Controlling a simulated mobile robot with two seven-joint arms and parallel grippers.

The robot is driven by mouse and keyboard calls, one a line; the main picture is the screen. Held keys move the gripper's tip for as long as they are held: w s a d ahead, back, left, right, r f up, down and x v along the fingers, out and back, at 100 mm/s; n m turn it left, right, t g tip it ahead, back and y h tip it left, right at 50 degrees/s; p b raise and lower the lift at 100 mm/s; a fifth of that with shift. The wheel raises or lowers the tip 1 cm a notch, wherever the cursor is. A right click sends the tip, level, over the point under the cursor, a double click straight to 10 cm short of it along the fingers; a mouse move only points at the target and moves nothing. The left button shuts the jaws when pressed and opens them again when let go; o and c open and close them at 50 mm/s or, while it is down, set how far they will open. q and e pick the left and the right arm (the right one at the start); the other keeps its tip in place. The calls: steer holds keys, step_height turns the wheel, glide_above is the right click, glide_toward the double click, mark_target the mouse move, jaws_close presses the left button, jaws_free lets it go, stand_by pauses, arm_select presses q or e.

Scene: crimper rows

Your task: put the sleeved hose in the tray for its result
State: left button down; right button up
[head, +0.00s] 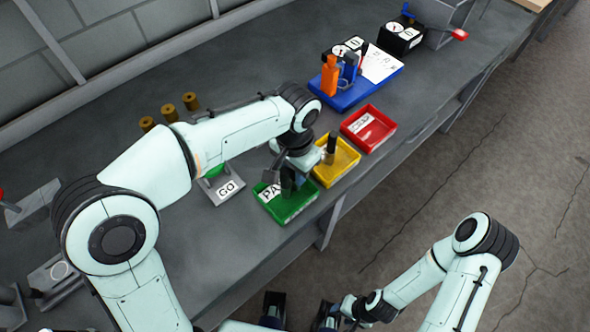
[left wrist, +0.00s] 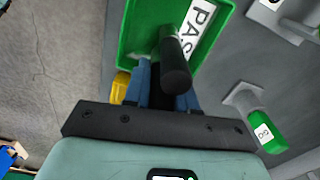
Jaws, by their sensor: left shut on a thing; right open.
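My left gripper (head: 289,184) is low over the green tray (head: 300,211), whose label starts with "PA". In the left wrist view its blue fingers (left wrist: 168,85) are shut on the sleeved hose, a dark round piece (left wrist: 176,76) whose far end points into the green tray (left wrist: 130,40). I cannot tell whether the hose touches the tray floor. The arm and fingers mostly hide it in the head view. The yellow tray (head: 348,168) and red tray (head: 383,137) lie beside the green one. My right gripper (head: 326,315) is open at the bottom edge, away from the bench.
A grey fixture marked GO (head: 227,190) stands left of the green tray. A dark upright piece (head: 331,146) shows at the yellow tray. Several brown cylinders (head: 169,112) stand near the wall.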

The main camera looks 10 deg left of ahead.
arm_select(q)
steer(key=shift+f, duration=0.1)
steer(key=c, duration=0.9)
jaws_free()
step_height(320, 180, up, 12)
steer(key=p, duration=0.2)
steer(key=shift+r+p, duration=0.2)
steer(key=shift+p, duration=0.1)
steer(key=shift+f, duration=0.1)
